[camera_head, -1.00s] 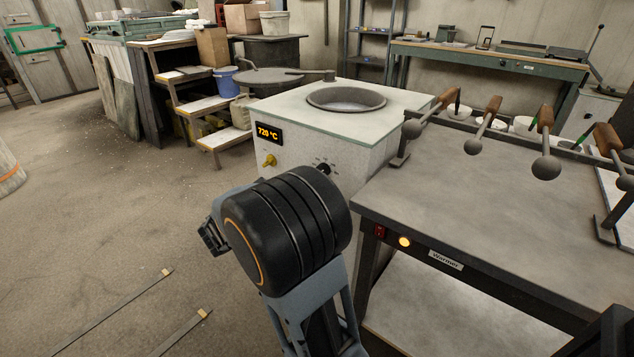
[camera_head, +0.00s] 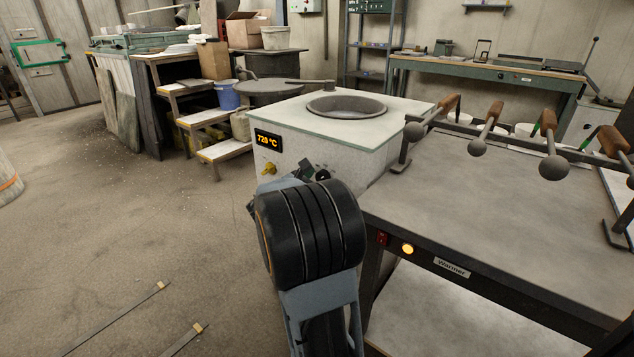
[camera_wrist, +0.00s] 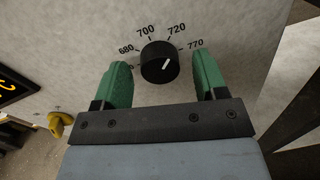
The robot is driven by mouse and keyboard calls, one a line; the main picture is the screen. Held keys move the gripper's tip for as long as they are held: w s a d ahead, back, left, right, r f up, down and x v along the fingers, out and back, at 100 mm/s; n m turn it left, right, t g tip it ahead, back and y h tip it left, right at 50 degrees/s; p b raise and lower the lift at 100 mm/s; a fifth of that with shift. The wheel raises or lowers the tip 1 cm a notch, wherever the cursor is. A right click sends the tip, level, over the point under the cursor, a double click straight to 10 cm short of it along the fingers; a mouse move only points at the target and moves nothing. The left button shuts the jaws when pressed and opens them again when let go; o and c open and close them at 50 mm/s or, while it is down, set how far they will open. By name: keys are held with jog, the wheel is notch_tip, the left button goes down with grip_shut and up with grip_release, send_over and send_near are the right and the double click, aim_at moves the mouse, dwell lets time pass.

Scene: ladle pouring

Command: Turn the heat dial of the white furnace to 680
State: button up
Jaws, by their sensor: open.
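The white furnace (camera_head: 345,145) stands in the middle of the head view, its orange display (camera_head: 268,141) reading 720 °C. Its black heat dial (camera_wrist: 159,63) shows in the wrist view below an arc of printed numbers: 680, 700, 720 and 770. The dial's white mark points up and to the right, toward the 720 to 770 side. My gripper (camera_wrist: 161,84) is open, with one green finger on each side of the dial and a visible gap to it on both sides. In the head view my arm hides part of the furnace front.
A yellow knob (camera_wrist: 60,124) sits on the furnace front, left of my gripper. The warmer table (camera_head: 480,205) stands close on the right, with several ladles on a rack. Steps (camera_head: 205,115) stand behind left. The floor at left is mostly open, with metal strips lying on it.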

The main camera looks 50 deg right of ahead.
jog(key=shift+c, duration=0.4)
jog(key=c, duration=0.8)
jog(key=shift+c, duration=0.2)
jog(key=shift+r+p, duration=0.1)
jog(key=shift+p, duration=0.4)
jog(key=n+p, duration=0.1)
jog(key=p, duration=0.1)
jog(key=n+p, duration=0.2)
jog(key=shift+r, duration=0.25)
jog(key=n+p, duration=0.5)
jog(key=p, duration=0.3)
jog(key=shift+n, duration=0.4)
jog(key=n+p, duration=0.2)
jog(key=p, duration=0.1)
jog(key=n+p, duration=0.3)
jog(key=shift+f+n+t+h+p, duration=0.15)
jog(key=shift+n+t+h+p, duration=0.15)
jog(key=shift+t, duration=0.1)
jog(key=n+p, duration=0.3)
jog(key=shift+f+n+p, duration=0.2)
jog(key=shift+n+p, duration=0.15)
jog(key=shift+n, duration=0.05)
jog(key=shift+f+n, duration=0.1)
jog(key=shift+n, duration=0.2)
